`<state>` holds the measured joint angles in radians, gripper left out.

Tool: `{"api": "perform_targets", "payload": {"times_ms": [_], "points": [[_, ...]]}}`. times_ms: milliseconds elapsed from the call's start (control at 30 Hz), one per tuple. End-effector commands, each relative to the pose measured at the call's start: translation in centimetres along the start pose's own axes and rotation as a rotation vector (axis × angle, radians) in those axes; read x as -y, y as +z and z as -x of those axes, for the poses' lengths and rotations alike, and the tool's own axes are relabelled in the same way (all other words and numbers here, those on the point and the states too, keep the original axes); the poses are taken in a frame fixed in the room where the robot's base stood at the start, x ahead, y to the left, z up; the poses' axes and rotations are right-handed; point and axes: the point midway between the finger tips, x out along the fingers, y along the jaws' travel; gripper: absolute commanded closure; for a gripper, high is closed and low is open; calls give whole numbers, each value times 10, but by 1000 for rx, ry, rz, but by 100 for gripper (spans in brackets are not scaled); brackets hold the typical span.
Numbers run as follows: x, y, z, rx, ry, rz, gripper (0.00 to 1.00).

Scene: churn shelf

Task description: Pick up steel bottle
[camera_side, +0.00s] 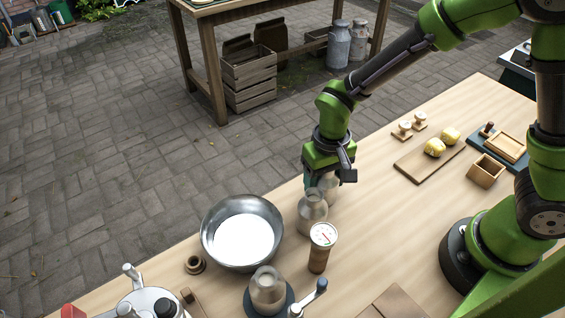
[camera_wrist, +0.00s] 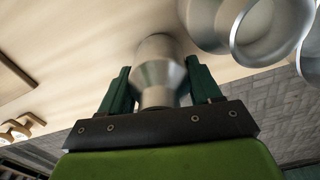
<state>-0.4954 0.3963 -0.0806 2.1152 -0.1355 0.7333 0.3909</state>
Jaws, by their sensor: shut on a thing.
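The steel bottle (camera_wrist: 157,72) is a grey, shiny bottle with a narrowed neck. In the wrist view it sits between the two dark green fingers of my gripper (camera_wrist: 160,88), which is shut on it. I cannot tell whether the steel bottle's base touches the table.
A large metal bowl (camera_side: 208,236) stands left of the bottles. A board with yellow pieces (camera_side: 412,168) lies to the right.

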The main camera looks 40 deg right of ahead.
Motion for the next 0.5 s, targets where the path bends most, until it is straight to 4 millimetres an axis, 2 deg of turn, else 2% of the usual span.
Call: {"api": "perform_targets", "payload": {"times_ms": [167, 267, 500], "points": [[1, -1, 7, -4, -3, 0, 78], [1, -1, 22, -6, -4, 0, 78], [1, -1, 71, -6, -5, 0, 78]]}}
